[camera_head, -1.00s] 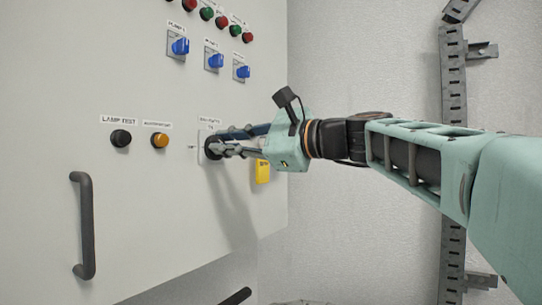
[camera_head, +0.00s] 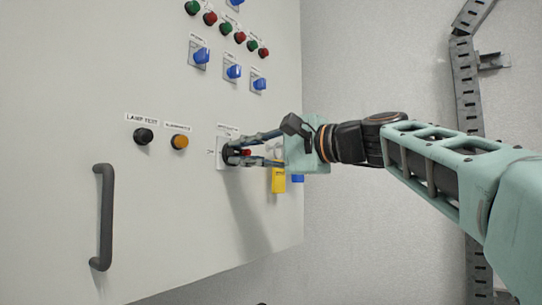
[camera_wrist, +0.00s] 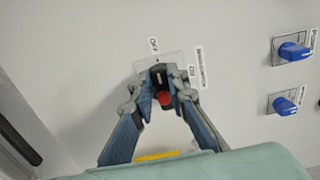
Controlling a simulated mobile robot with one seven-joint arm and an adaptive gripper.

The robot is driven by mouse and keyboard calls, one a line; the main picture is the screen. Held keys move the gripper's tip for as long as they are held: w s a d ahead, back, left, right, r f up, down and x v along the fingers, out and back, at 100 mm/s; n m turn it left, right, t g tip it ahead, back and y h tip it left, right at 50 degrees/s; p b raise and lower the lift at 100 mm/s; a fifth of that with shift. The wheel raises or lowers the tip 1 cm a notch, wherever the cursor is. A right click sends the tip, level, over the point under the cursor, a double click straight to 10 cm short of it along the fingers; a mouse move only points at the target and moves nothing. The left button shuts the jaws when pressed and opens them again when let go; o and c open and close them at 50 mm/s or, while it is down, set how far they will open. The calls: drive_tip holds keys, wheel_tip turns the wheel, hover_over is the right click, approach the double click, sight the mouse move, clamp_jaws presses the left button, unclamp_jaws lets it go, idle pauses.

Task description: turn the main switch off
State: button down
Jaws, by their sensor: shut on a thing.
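The dark base of the switch is partly hidden by the fingers. Labels (camera_wrist: 153,45) stand around the plate; the knob's exact position against them is hard to tell.
A black lamp test button (camera_head: 143,136) and an orange button (camera_head: 180,142) are to the left. Blue switches (camera_head: 233,72) are above. A dark door handle (camera_head: 104,217) stands out at lower left.

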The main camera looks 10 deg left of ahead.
idle(0.4)
drive_tip(key=c, duration=1.9)
unclamp_jaws()
drive_tip(key=shift+d, duration=0.1)
drive_tip(key=v, duration=1.1)
drive_tip(key=shift+s+d, duration=0.2)
drive_tip(key=shift+d, duration=0.15)
